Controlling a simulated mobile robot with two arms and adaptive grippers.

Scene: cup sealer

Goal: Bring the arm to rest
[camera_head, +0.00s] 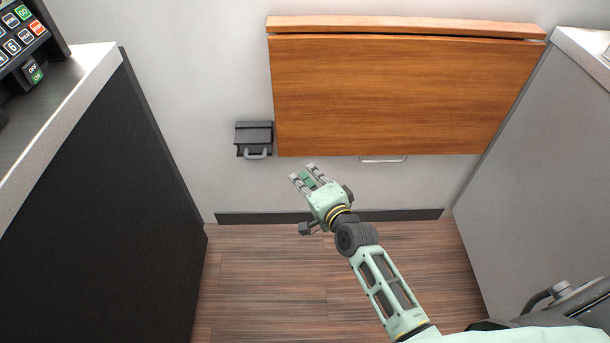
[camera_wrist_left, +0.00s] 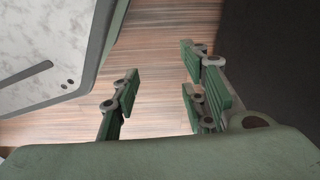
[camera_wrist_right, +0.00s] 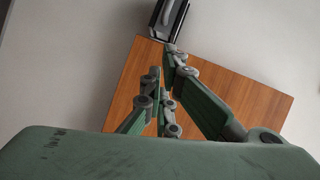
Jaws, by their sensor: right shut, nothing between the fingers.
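My right arm reaches up from the lower right of the head view over the wood floor. My right gripper (camera_head: 303,174) is shut and empty, held in free space in front of the wall. In the right wrist view its fingers (camera_wrist_right: 167,68) come close together, with the wooden panel behind them. My left gripper is outside the head view. In the left wrist view its fingers (camera_wrist_left: 155,90) stand apart with nothing between them, above the floor.
A wooden panel (camera_head: 400,95) is on the wall, with a grey box (camera_head: 253,140) beside it. A dark-sided counter (camera_head: 95,190) with a keypad machine (camera_head: 22,40) stands at left. A grey cabinet (camera_head: 545,160) stands at right. The floor (camera_head: 260,270) between is clear.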

